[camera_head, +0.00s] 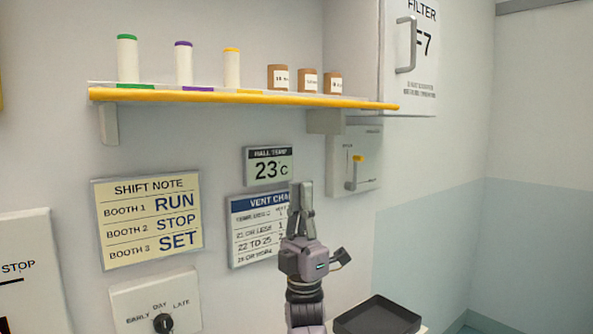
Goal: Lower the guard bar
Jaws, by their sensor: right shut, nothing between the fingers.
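A yellow bar (240,97) runs along the front edge of the wall shelf. I cannot tell whether it is the guard bar, and nothing else in view is clearly one. My right gripper (302,188) points upward below the shelf, with its fingers together and empty. It is apart from the shelf and covers the right part of the vent chart (250,230). My left gripper is out of view.
Several rolls and brown jars (307,80) stand on the shelf. A lever box (365,175) and filter door handle (405,45) are at right. A dial panel (130,295) is lower left, a dark tray (378,318) at the bottom. The right wall is bare.

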